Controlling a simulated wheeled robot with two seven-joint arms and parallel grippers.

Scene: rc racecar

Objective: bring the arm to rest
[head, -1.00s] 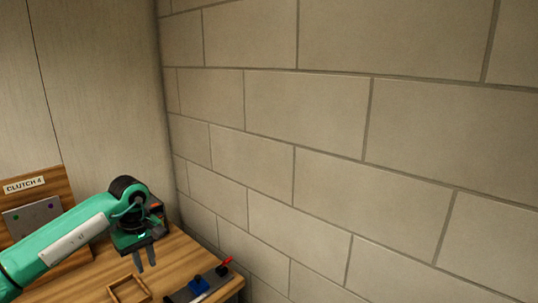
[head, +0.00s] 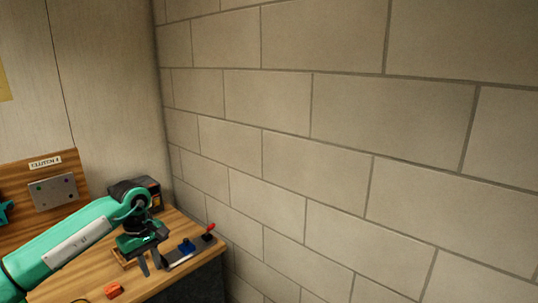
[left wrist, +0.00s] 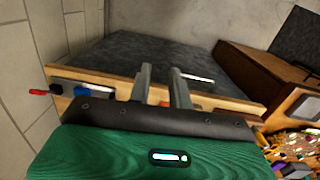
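My left arm comes in from the left in the head view, and its gripper (head: 150,265) points down near the front part of the wooden table (head: 75,278). Its two fingers stand apart with nothing between them. The left wrist view shows the same fingers (left wrist: 161,88) parted and empty, with the table's wooden edge (left wrist: 225,101) behind them. I cannot tell the height of the gripper over the table. My right gripper is in neither view.
A dark tray (head: 180,257) with a blue piece (head: 187,246) and a red-handled item (head: 210,228) lies by the table's right edge. An orange block (head: 113,290) lies at the front. A dark box (head: 150,190) stands behind my wrist. A block wall (head: 330,150) is at right.

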